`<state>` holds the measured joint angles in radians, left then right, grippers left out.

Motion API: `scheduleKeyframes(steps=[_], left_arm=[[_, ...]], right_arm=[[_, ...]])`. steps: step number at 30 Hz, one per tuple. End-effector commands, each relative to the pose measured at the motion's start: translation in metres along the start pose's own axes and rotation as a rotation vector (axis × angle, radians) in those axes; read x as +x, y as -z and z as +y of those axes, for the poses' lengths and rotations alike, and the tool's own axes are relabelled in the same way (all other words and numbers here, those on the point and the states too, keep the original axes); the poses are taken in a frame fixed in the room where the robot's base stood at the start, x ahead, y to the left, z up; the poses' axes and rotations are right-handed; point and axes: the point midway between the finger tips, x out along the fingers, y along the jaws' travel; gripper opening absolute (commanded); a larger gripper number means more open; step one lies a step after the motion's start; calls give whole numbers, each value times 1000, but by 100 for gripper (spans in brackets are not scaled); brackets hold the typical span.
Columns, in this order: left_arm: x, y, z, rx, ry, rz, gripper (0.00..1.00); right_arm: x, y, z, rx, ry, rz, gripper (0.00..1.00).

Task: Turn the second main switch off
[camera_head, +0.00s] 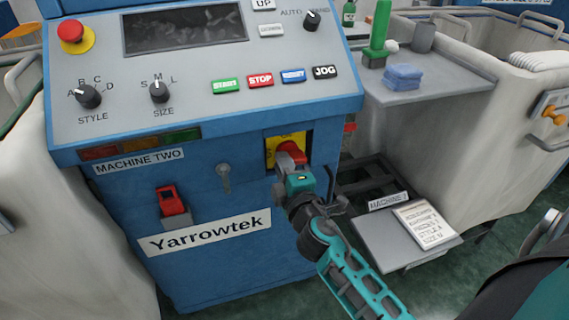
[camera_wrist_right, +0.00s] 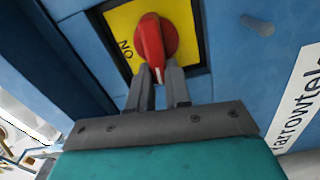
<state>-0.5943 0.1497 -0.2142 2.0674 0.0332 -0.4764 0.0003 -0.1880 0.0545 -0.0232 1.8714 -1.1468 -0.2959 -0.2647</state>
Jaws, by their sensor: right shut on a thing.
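The second main switch is a red rotary handle (camera_head: 291,149) on a yellow plate (camera_head: 271,151) in a dark frame, on the blue front of the machine labelled MACHINE TWO. My right gripper (camera_head: 290,160) is at the switch from below and partly hides it. In the right wrist view the red handle (camera_wrist_right: 151,38) has a white mark at its near end. The fingers of my right gripper (camera_wrist_right: 158,76) are shut on that end, one on each side. The word ON shows on the plate left of the handle. My left gripper is not in view.
The sloped control panel (camera_head: 190,112) overhangs above. A low shelf with a printed card (camera_head: 424,223) is at the right. A grey side table (camera_head: 440,94) stands behind.

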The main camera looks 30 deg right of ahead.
Motion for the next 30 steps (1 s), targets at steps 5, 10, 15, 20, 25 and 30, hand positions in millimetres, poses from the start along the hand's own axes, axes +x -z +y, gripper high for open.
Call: scheduleKeyframes(steps=[5,10,15,20,25,30], left_arm=[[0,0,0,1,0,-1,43],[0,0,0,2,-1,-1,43],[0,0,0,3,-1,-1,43],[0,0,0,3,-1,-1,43],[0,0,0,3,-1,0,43],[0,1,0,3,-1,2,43]], right_arm=[[0,1,-1,-82,-2,3,0],[0,1,-2,-124,-2,3,0],[0,1,-3,-141,-2,3,0],[0,1,-3,-144,-2,3,0],[0,1,-3,-144,-2,4,0],[0,0,-3,-143,-1,3,32]])
